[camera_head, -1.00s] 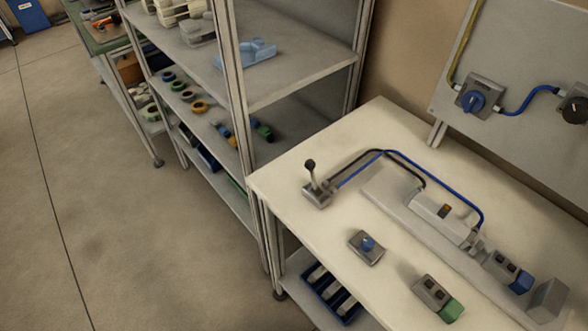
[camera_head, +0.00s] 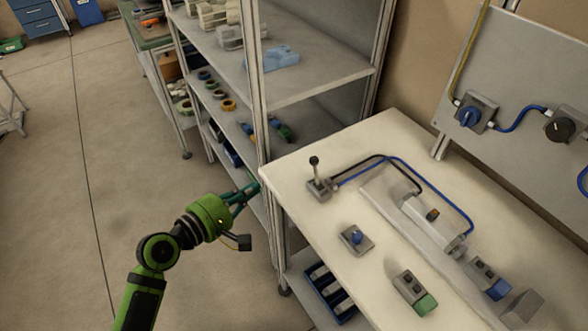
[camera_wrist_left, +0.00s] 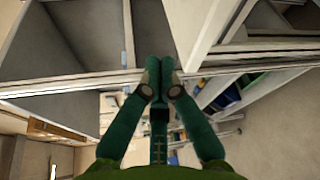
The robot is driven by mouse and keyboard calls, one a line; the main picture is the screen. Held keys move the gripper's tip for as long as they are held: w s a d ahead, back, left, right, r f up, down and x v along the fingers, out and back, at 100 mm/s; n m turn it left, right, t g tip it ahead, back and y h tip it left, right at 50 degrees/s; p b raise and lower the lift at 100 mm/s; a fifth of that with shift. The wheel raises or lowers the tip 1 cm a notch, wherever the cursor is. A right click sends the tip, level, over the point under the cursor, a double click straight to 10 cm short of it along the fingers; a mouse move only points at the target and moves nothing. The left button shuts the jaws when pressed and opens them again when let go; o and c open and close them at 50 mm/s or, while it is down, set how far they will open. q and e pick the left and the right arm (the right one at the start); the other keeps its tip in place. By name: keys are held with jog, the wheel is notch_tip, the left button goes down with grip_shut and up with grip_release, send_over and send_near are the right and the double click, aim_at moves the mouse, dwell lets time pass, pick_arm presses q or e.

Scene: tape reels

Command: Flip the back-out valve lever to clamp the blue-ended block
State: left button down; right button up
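The valve lever (camera_head: 314,163) has a black knob and stands nearly upright on a small grey valve (camera_head: 319,190) at the table's back left corner. Black and blue hoses run from the valve to a grey clamp cylinder (camera_head: 428,218). The blue-ended block (camera_head: 486,277) sits between the cylinder and a grey end stop (camera_head: 520,308). My left gripper (camera_head: 254,187) is left of the table, beside its corner and apart from the lever. In the left wrist view its fingertips (camera_wrist_left: 160,78) are together with nothing seen between them. My right gripper is not in view.
On the white table (camera_head: 300,240) are a blue-knobbed box (camera_head: 355,238) and a green-ended block (camera_head: 413,292). A shelf rack (camera_head: 330,80) stands close behind my left gripper. A wall panel (camera_head: 540,75) carries rotary switches. Open floor lies to the left.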

aim_at(316, 170)
pick_arm(q)
jog(key=shift+r, duration=0.35)
jog(key=p+x, duration=0.1)
jog(key=x, duration=0.9)
jog(key=shift+w+d+r+p, duration=0.1)
jog(key=shift+w+d+p, duration=0.1)
jog(key=shift+p, duration=0.1)
jog(key=d+p, duration=0.1)
jog(key=s+d+r+p, duration=0.1)
jog(key=shift+s+d+r, duration=0.15)
jog(key=shift+d+r, duration=0.2)
jog(key=shift+s+d, duration=0.15)
jog(key=shift+d, duration=0.05)
